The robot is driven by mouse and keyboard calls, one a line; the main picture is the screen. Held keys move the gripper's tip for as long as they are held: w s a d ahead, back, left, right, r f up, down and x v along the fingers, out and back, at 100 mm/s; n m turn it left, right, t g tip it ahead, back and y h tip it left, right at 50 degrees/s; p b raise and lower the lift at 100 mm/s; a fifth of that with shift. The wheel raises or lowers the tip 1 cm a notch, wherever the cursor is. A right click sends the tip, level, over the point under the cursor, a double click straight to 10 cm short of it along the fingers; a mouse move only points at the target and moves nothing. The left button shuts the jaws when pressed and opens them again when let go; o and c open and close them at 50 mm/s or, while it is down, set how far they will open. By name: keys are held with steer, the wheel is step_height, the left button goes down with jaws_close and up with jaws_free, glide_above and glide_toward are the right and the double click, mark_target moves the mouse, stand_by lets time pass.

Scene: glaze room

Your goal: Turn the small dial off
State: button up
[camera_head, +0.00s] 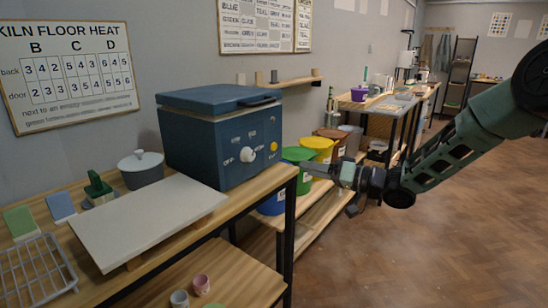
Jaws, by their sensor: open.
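A dark blue kiln-like box (220,135) with a lid stands on the wooden table. Its front panel has a white knob (247,154) with small markings around it. To the right is a smaller yellow round part (274,147), which may be the small dial.
A pale board (150,215), a lidded grey pot (141,168) and a wire rack (35,270) are on the table. Green (298,154) and yellow (318,146) buckets stand behind my gripper. A kiln floor heat chart (68,75) hangs at left. The floor at right is clear.

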mark_target(253, 156)
steer(key=x, duration=1.7)
steer(key=shift+a+r+p, duration=0.2)
steer(key=shift+p, duration=0.15)
steer(key=shift+c, duration=0.3)
steer(key=c, duration=0.9)
